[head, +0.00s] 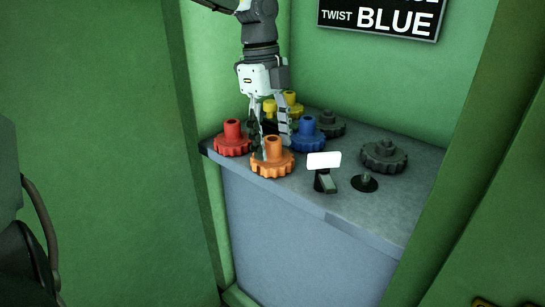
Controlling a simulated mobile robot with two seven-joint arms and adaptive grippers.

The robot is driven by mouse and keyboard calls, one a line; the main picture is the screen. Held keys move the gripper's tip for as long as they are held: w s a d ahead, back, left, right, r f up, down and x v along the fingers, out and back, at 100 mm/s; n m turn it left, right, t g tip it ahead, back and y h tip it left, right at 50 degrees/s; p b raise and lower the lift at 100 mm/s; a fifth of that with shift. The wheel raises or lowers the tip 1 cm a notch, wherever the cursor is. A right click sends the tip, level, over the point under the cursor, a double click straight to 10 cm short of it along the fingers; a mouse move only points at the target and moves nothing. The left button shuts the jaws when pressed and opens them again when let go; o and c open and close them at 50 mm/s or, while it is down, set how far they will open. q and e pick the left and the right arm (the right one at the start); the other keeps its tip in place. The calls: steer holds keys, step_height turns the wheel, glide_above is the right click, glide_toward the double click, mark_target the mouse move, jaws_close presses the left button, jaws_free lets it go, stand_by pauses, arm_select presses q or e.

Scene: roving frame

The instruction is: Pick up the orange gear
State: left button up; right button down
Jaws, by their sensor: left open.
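The orange gear (272,165) sits at the front edge of a grey counter, its hub pointing up. My left gripper (271,148) comes down from above, with its fingers pointing down just behind and over the orange gear. It is open, with one finger left of the hub and one behind it to the right. I cannot tell whether a finger touches the gear. My right gripper is not in view.
A red gear (232,140) stands close on the left, a blue gear (307,136) on the right, and a yellow gear (291,103) behind. Dark gears (384,156) and a small stand with a blank white card (324,160) are further right. Green walls enclose the grey counter (345,213). A sign (381,17) hangs behind.

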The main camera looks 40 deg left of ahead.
arm_select(q)
steer(key=shift+c, duration=0.6)
jaws_close()
steer(key=shift+w+r, duration=0.1)
